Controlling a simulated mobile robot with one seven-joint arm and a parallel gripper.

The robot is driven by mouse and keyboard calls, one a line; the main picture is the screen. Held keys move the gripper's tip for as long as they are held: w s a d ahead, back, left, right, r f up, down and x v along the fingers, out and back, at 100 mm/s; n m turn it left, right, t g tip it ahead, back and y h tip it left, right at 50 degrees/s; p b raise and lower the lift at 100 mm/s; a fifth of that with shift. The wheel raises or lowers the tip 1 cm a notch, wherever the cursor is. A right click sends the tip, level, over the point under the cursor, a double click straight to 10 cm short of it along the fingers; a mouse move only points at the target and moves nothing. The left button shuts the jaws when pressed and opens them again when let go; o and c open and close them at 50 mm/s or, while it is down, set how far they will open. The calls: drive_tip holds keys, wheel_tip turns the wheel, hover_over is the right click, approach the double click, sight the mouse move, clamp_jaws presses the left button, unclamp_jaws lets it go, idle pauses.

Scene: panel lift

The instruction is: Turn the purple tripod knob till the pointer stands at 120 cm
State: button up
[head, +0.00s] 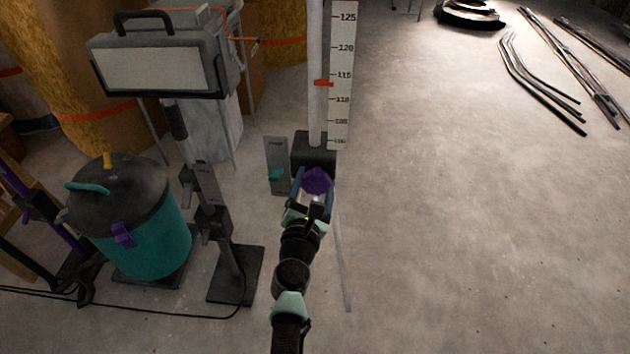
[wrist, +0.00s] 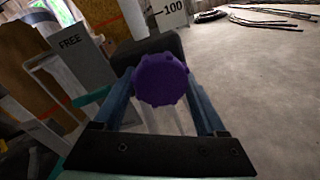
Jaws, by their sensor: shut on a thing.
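The purple knob (head: 317,181) sits on the front of the dark block (head: 313,150) at the foot of a white pole (head: 315,115). My gripper (head: 314,188) is shut on the knob, with one blue finger on each side. In the wrist view the scalloped knob (wrist: 161,80) fills the space between the fingers (wrist: 160,92). The red pointer (head: 323,83) on the pole stands a little below the 115 mark of the white scale (head: 341,75), at roughly 113 cm.
A grey plate (head: 276,152) with a teal lever (head: 276,175) stands left of the knob; in the wrist view the plate (wrist: 77,48) reads FREE. A work lamp (head: 160,68) on a stand and a teal bin (head: 150,235) are further left.

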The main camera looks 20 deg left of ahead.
drive_tip(key=m+p, duration=0.1)
drive_tip(key=m, duration=0.2)
drive_tip(key=m+p, duration=0.1)
drive_tip(key=m, duration=0.3)
drive_tip(key=shift+r+g+y, duration=0.15)
drive_tip(key=shift+g+y, duration=0.15)
drive_tip(key=shift+y, duration=0.1)
drive_tip(key=m+p, duration=0.2)
drive_tip(key=m, duration=0.3)
drive_tip(key=shift+r+m+y+p, duration=0.1)
drive_tip(key=shift+m+y+p, duration=0.25)
drive_tip(key=shift+m+y, duration=0.05)
drive_tip(key=m+p, duration=0.3)
drive_tip(key=m, duration=0.2)
drive_tip(key=shift+r+m+y+p, duration=0.15)
drive_tip(key=shift+m+y+p, duration=0.2)
drive_tip(key=shift+m+y, duration=0.05)
drive_tip(key=m+p, duration=0.1)
drive_tip(key=m, duration=0.2)
drive_tip(key=shift+p, duration=0.35)
drive_tip(key=shift+m+y+p, duration=0.4)
drive_tip(key=shift+m+p, duration=0.45)
drive_tip(key=shift+m, duration=0.65)
drive_tip(key=o, duration=1.3)
